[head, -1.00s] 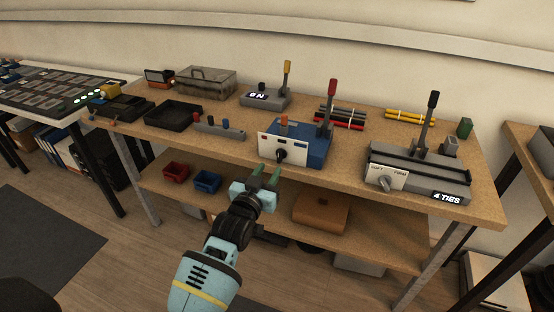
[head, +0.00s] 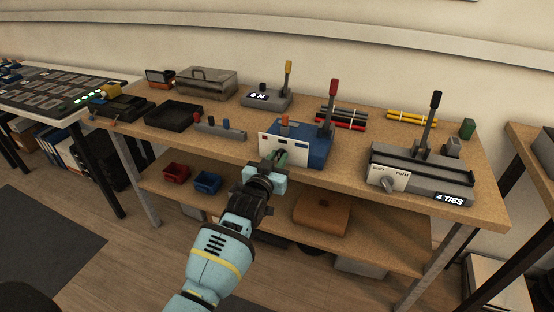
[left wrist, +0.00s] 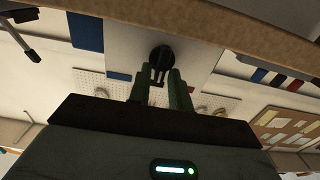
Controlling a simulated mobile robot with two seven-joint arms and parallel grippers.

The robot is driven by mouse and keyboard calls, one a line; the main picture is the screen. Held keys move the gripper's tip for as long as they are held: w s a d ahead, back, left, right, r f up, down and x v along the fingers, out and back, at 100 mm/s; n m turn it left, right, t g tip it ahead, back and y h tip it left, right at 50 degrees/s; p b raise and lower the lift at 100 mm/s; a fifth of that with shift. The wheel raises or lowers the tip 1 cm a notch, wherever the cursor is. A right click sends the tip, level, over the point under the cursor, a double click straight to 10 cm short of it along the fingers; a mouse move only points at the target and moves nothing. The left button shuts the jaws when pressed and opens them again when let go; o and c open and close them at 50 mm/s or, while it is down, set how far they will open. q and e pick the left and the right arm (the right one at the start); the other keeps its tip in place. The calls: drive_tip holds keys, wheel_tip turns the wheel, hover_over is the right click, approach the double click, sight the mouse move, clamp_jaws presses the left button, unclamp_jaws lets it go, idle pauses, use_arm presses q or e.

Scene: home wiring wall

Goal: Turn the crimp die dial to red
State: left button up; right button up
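The blue crimp tool (head: 317,155) stands at the front of the bench, with a red-knobbed lever and a white front panel (head: 297,151) with small coloured marks. The black crimp die dial (left wrist: 162,56) is on the panel in the left wrist view. In the head view my gripper hides it, so its setting is unclear. My left gripper (head: 277,157) is right in front of the panel. In the left wrist view its two green fingers (left wrist: 161,78) are apart, with their tips at the dial; contact cannot be told. My right gripper is not in view.
A grey tie tool (head: 425,172) with its own knob stands to the right. A small block with coloured pegs (head: 219,127) is to the left. The bench's front edge and a lower shelf with a brown box (head: 322,214) lie near my left arm.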

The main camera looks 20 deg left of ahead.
use_arm(q)
clamp_jaws()
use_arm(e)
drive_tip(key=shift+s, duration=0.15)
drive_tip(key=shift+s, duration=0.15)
use_arm(q)
drive_tip(key=shift+n, duration=0.3)
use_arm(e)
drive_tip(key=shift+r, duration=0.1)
use_arm(q)
drive_tip(key=n, duration=0.2)
drive_tip(key=n+p, duration=0.1)
drive_tip(key=shift+a+n, duration=0.2)
drive_tip(key=shift+n, duration=0.2)
drive_tip(key=shift+a+f+n+p, duration=0.15)
drive_tip(key=shift+f+n+p, duration=0.05)
drive_tip(key=shift+n, duration=1.6)
drive_tip(key=shift+a+f+n+p, duration=0.1)
drive_tip(key=shift+f+n+p, duration=0.1)
drive_tip(key=shift+n, duration=1.6)
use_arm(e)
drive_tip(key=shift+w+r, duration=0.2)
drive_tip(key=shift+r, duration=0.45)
